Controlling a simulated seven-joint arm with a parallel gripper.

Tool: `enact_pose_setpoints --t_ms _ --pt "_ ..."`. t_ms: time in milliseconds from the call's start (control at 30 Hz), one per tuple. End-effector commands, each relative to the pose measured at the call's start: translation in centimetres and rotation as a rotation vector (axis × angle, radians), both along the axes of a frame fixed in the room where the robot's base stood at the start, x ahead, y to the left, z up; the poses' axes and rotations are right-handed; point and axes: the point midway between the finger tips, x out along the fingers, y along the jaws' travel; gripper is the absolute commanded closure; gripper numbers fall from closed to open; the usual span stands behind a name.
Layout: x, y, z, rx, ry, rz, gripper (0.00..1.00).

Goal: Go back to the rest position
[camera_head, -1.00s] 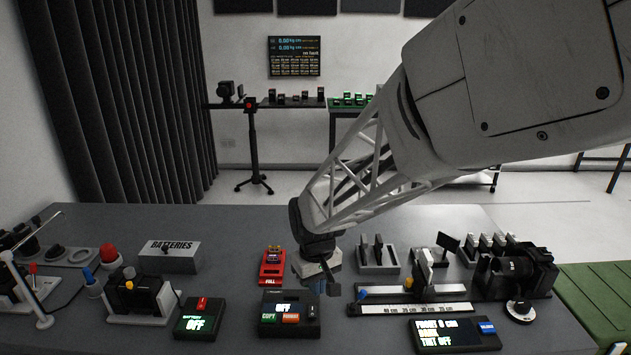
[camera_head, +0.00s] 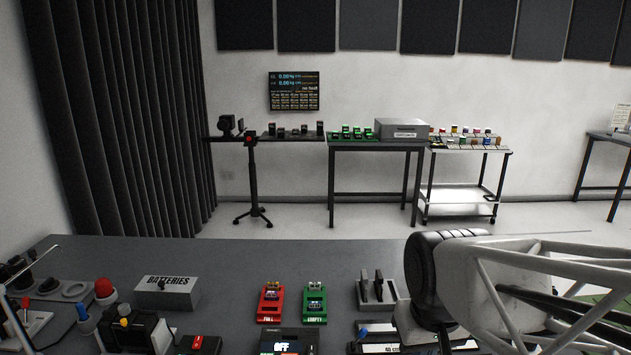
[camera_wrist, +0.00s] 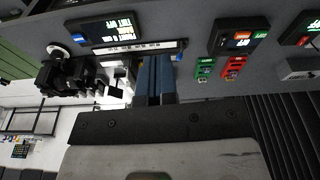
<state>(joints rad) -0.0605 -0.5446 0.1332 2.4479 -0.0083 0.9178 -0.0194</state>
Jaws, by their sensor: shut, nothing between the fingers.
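My gripper (camera_wrist: 155,82) shows in the wrist view as two blue fingers side by side, closed together with nothing between them. It is above the grey table (camera_head: 240,258). In the head view my arm comes in at the lower right, and its end hides much of the table's right side; the fingers cannot be made out there. In the wrist view a white ruled bar (camera_wrist: 130,48) lies by the fingertips, and I cannot tell how far below it is.
A red tray (camera_head: 269,304) and a green tray (camera_head: 314,304) stand mid-table, behind a control box (camera_head: 288,341) reading OFF. The BATTERIES box (camera_head: 166,291) is at left. A slotted grey holder (camera_head: 377,296) stands beside my arm. The back of the table is bare.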

Motion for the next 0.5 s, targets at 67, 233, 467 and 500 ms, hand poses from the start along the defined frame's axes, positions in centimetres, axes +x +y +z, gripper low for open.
enact_pose_setpoints --t_ms 67,233,467,500 --pt "-1.7 -0.9 0.4 0.003 -0.016 -0.033 1.0" --pt "-4.1 -2.0 0.7 0.006 -0.038 -0.083 1.0" --pt "-5.1 -2.4 0.8 0.006 -0.045 -0.105 1.0" --pt "-5.2 -2.4 0.8 0.006 -0.045 -0.105 1.0"
